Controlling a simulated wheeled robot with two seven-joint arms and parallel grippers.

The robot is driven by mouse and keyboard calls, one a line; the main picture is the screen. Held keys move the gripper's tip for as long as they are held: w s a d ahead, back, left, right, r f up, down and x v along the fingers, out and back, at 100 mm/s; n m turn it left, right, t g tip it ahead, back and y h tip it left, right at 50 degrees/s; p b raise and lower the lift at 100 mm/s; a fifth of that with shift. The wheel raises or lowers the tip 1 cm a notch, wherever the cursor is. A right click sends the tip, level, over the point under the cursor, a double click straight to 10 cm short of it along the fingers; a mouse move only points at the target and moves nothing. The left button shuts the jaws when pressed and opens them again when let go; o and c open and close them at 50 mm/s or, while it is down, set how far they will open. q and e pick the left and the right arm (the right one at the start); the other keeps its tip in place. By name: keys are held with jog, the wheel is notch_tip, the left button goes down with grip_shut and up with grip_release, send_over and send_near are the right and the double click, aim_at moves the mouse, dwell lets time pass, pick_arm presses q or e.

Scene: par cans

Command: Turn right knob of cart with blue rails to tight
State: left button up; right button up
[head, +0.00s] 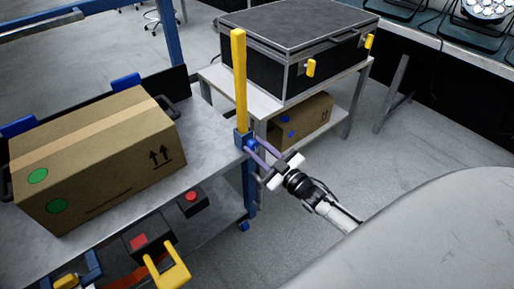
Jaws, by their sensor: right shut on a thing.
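The cart with blue rails (205,143) stands at the left with a grey top. A blue bracket at its near right corner holds an upright yellow post (239,80). The small blue right knob (251,144) sits at this bracket. My right gripper (258,152) reaches in from the lower right, its purple fingers shut on the knob. The fingers partly cover the knob, so I cannot tell how far it is turned. My left gripper is not in view.
A cardboard box (95,155) with green dots lies on the cart. Behind, a grey table (262,103) carries a black case (300,40), with another box (303,122) on its lower shelf. Red-buttoned boxes (192,198) sit low at the front. Floor at right is clear.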

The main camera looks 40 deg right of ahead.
jog(key=o, duration=1.1)
jog(key=shift+c, duration=0.2)
jog(key=s+p, duration=0.1)
jog(key=s, duration=0.9)
jog(key=shift+s+d, duration=0.15)
jog(key=shift+d, duration=0.25)
